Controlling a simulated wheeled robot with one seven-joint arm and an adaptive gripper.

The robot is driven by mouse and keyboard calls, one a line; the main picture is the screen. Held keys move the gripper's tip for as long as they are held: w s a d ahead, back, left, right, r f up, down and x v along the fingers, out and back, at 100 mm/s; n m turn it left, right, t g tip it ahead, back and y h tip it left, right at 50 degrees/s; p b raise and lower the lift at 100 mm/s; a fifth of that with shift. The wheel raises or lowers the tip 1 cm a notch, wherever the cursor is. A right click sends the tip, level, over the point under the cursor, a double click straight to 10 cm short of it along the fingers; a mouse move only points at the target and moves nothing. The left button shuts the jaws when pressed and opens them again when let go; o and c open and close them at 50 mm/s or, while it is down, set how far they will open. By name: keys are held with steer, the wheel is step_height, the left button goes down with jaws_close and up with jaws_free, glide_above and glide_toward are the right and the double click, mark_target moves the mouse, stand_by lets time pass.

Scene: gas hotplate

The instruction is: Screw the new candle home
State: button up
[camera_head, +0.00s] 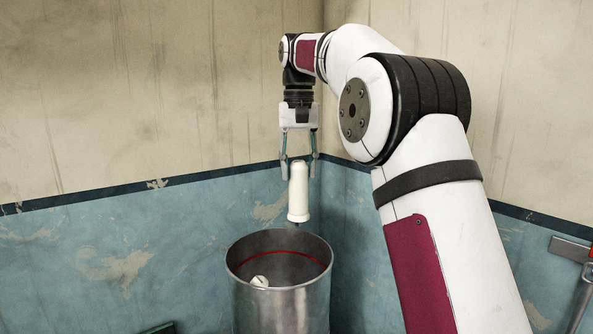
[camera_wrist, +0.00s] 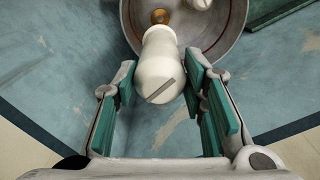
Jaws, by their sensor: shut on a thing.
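The new candle (camera_head: 298,195) is a white, rounded cylinder with a wider collar at its lower end. My gripper (camera_head: 299,168) is shut on its upper part and holds it upright, pointing down. In the head view the collar shows just above the far rim of a steel vessel (camera_head: 281,305). In the wrist view the candle (camera_wrist: 160,65) lies between the green-padded fingers, a dark slot on its near end. A brass-coloured round part (camera_wrist: 160,16) shows beyond its far end; I cannot tell whether they touch. Most of the vessel's floor is hidden in the head view.
Another white piece (camera_head: 260,281) with a dark slot sits inside the vessel, left of the held candle. A red line (camera_head: 287,278) runs around the inner wall. Worn blue and cream walls meet in a corner close behind. A red-and-grey tool (camera_head: 572,252) is at the right edge.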

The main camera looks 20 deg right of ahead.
mark_target(298, 216)
steer(key=shift+s, duration=0.1)
stand_by(0.3)
steer(key=shift+f, duration=6.15)
step_height(298, 216, down, 12)
steer(key=shift+b, duration=0.3)
steer(key=shift+f, duration=0.85)
steer(key=m, duration=0.5)
steer(key=shift+b, duration=0.35)
steer(key=shift+m, duration=0.3)
